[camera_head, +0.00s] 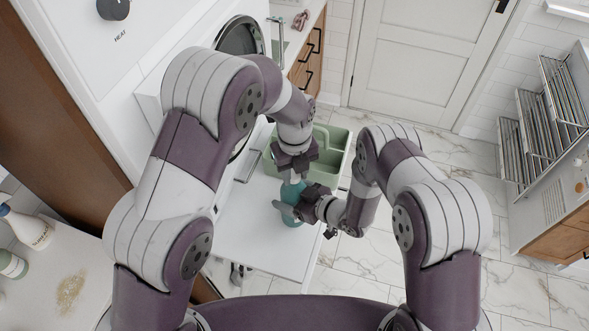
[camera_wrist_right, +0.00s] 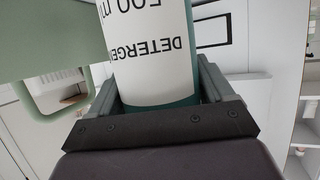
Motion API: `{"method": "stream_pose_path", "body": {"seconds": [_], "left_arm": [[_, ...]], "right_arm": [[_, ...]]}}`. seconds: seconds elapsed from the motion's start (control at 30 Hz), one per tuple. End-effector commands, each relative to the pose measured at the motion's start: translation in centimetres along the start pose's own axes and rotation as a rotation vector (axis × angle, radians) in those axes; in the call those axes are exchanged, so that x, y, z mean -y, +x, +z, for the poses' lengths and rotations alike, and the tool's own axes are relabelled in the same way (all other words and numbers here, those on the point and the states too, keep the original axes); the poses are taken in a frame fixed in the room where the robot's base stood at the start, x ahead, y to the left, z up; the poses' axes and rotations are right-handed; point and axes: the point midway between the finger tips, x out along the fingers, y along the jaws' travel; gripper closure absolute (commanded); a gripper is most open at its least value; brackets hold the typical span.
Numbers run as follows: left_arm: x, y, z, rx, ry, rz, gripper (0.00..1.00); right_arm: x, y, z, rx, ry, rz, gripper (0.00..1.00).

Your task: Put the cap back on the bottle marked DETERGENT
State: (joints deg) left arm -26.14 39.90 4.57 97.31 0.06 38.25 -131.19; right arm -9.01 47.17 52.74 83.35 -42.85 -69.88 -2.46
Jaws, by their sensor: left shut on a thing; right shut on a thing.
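The teal bottle (camera_head: 291,191) stands on the white pull-out surface (camera_head: 255,232) in the head view. In the right wrist view, the bottle (camera_wrist_right: 150,48) shows a white label reading DETERGENT and 500 ml, upside down there. My right gripper (camera_head: 293,209) is shut on the bottle's body from the side; its fingers flank the bottle in the right wrist view (camera_wrist_right: 158,98). My left gripper (camera_head: 292,173) points down directly over the bottle's top and is shut on the cap, which its fingers mostly hide. I cannot tell whether the cap touches the bottle's neck.
A green caddy (camera_head: 334,137) with a handle stands just behind the bottle. A spray bottle (camera_head: 27,228) and another bottle (camera_head: 12,265) stand on the left counter by a brown powdery patch (camera_head: 70,292). Drying racks (camera_head: 545,110) stand far right. The floor to the right is clear.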

Motion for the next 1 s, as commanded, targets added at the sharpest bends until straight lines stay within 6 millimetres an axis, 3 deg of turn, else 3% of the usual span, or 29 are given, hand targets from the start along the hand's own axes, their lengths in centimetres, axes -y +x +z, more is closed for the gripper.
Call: {"method": "stream_pose_path", "body": {"seconds": [0.27,0.3,0.37,0.6,0.9,0.93,1.0], "left_arm": [[-0.01,0.59,-0.01,0.000,0.000,0.000,0.94],[-0.01,0.56,0.00,0.000,0.004,0.000,0.94],[-0.03,0.55,0.00,0.000,0.058,0.000,0.94],[-0.22,0.56,0.06,0.000,0.520,0.000,0.94],[-0.22,0.53,0.08,0.001,0.569,0.000,0.94],[-0.22,0.53,0.08,0.001,0.569,0.000,0.60],[-0.22,0.53,0.08,0.001,0.568,0.000,0.41]], "right_arm": [[0.04,-0.01,0.10,0.002,0.001,-0.001,0.74],[0.04,-0.02,0.10,0.002,0.001,-0.001,1.00],[0.04,-0.01,0.10,0.002,0.001,-0.001,1.00],[0.04,-0.01,0.11,0.002,0.001,0.000,1.00],[0.05,-0.01,0.11,0.003,0.001,-0.001,1.00],[0.05,-0.01,0.11,0.003,0.001,-0.001,1.00],[0.04,-0.02,0.11,0.003,0.001,0.000,1.00]]}}
